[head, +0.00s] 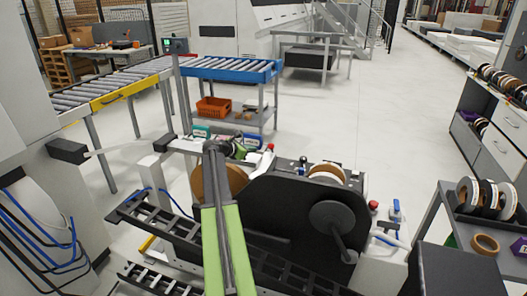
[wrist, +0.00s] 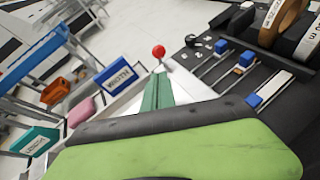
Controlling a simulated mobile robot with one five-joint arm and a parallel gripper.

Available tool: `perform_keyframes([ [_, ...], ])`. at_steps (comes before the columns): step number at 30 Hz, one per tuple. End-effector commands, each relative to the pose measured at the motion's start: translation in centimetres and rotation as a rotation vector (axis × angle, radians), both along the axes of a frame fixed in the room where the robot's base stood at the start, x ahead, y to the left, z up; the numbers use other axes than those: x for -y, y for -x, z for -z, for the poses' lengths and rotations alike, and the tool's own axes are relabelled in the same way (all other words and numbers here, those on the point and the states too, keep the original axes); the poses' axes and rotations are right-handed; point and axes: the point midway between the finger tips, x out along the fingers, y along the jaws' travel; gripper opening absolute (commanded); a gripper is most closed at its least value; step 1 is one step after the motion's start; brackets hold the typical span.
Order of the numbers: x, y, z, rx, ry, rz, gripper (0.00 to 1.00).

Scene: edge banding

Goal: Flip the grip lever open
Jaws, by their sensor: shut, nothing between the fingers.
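A lever with a red ball knob (wrist: 158,51) stands just beyond my fingertips in the wrist view, at the edge of the dark machine. It is likely the grip lever. A small red knob (head: 270,147) also shows right of my gripper in the head view. My gripper (wrist: 157,76) has green fingers, shut together and empty, pointing towards the knob. I cannot tell whether they touch the lever. In the head view my gripper (head: 239,150) is beyond my arm and partly hidden by it. The lever's lower part is mostly hidden.
The dark edge-banding machine (head: 290,215) carries a banding roll (head: 326,173) on top. Blue sliders (wrist: 254,100) on rods lie right of the lever. A blue WIDTH box (wrist: 117,74) and a teal box (wrist: 32,140) are at left. Another red knob (head: 374,205) is at the machine's right.

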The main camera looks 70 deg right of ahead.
Motion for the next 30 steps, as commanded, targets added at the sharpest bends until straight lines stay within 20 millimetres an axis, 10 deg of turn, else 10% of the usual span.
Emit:
perform_keyframes([
  [21,8.0,2.3,4.3,0.002,-0.001,-0.001,0.00],
  [30,8.5,2.6,4.3,0.002,-0.001,-0.002,0.00],
])
